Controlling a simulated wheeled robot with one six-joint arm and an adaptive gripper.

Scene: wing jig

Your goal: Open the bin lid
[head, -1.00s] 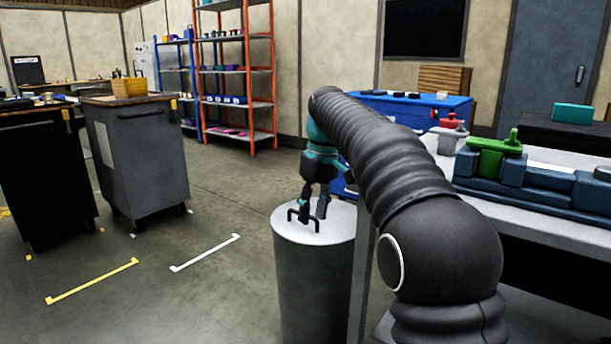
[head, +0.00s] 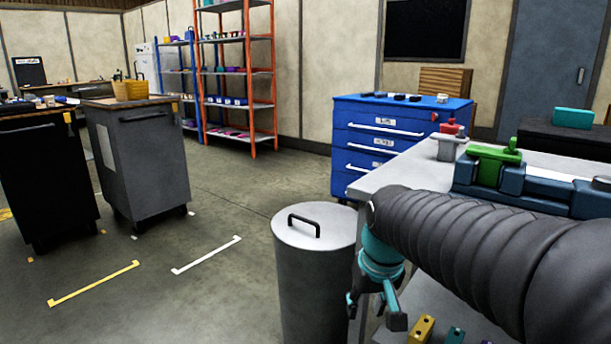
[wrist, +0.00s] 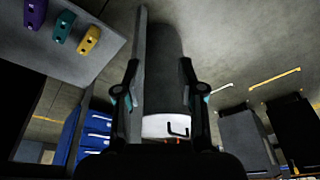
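The bin (head: 312,290) is a grey cylinder on the floor beside the workbench. Its pale lid (head: 330,212) sits on top with a black arched handle (head: 304,226). My gripper (head: 374,312) is right of the bin, below the lid's level, at the workbench's near left corner. It is open and empty, apart from the handle. In the wrist view the bin (wrist: 165,75) shows between the two spread fingers, with the lid (wrist: 160,127) and its handle (wrist: 179,130) towards the bottom of the picture.
The workbench (head: 400,172) stands close right of the bin and bears a blue jig (head: 535,188) with a green clamp (head: 495,160). Coloured blocks, one yellow (head: 421,330), lie on a lower shelf. A blue drawer cabinet (head: 400,125) stands behind. Floor left of the bin is clear.

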